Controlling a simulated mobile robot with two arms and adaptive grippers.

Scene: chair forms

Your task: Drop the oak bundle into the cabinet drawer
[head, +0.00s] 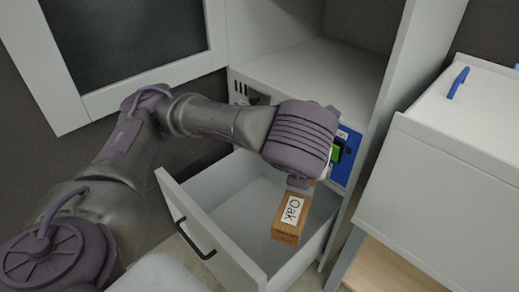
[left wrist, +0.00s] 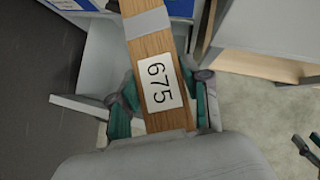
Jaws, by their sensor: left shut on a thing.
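In the head view the bundle hangs below my left gripper, over the open cabinet drawer (head: 222,242). The drawer is pulled out, with a black handle on its front; its visible inside looks empty.
The white cabinet (head: 310,70) has an open compartment above the drawer and a blue panel (head: 346,157) beside my left gripper. An open cabinet door (head: 130,45) with a dark pane is at upper left. A white unit with a blue handle (head: 458,82) stands at right.

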